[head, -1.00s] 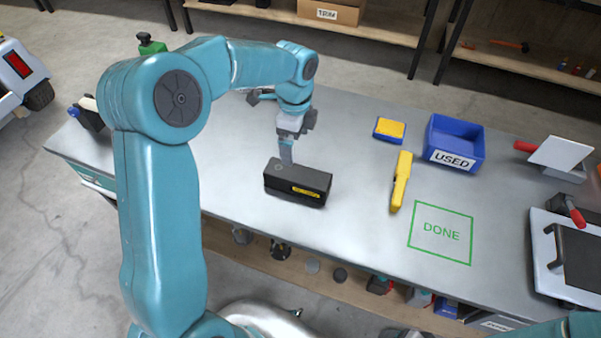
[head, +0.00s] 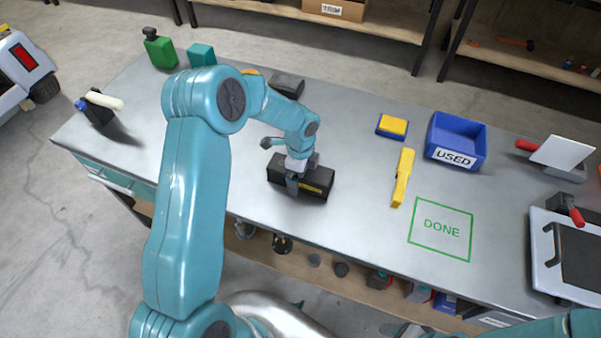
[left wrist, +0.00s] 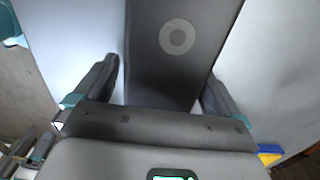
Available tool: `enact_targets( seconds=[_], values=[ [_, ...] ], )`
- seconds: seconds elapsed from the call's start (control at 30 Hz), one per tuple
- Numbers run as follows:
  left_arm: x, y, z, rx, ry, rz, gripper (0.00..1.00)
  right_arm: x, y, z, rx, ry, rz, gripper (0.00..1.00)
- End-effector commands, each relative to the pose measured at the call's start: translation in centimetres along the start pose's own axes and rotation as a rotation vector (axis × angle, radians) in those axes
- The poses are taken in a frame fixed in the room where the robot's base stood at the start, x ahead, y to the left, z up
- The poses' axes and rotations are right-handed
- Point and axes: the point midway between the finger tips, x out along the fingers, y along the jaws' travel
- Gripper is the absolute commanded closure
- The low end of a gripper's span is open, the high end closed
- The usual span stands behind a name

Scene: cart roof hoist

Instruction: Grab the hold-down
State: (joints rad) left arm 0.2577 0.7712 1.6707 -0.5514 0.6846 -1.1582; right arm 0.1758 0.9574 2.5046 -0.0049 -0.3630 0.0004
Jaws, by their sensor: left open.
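A black box (head: 318,180) with a yellow label lies on the grey bench, left of the yellow tool. It seems to be the hold-down, though its label is too small to read. My left gripper (head: 293,188) is open and lowered over the box, with one finger in front of its near side. In the left wrist view the dark top of the box (left wrist: 172,62), with a grey ring mark, lies between the spread fingers (left wrist: 161,72). Gaps show beside the fingers. At the bottom edge, a grey and black part (head: 405,330) may be my right gripper; its jaws are unclear.
The bench (head: 350,215) has a yellow tool (head: 403,178), a yellow-and-blue block (head: 392,126), a blue USED bin (head: 457,140) and a green DONE square (head: 441,230). A green bottle (head: 160,50) and a black holder (head: 98,112) stand at left. Bench is clear around the box.

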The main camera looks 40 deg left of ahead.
Motion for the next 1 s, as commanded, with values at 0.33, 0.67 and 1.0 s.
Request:
enact_targets(
  seconds=[0.33, 0.67, 1.0],
  values=[
    [0.6, -0.1, 0.0, 0.001, 0.0, -0.001, 0.18, 0.0, 0.0, 0.0, 0.0, 0.0, 0.0, 0.28],
    [0.6, -0.1, 0.0, 0.001, 0.0, -0.001, 0.64, 0.0, 0.0, 0.0, 0.0, 0.0, 0.0, 0.28],
    [-2.0, -0.2, 0.0, 0.001, 0.0, -0.007, 0.64, 0.1, 0.1, 0.0, 0.0, 0.0, 0.0, 0.28]
  ],
)
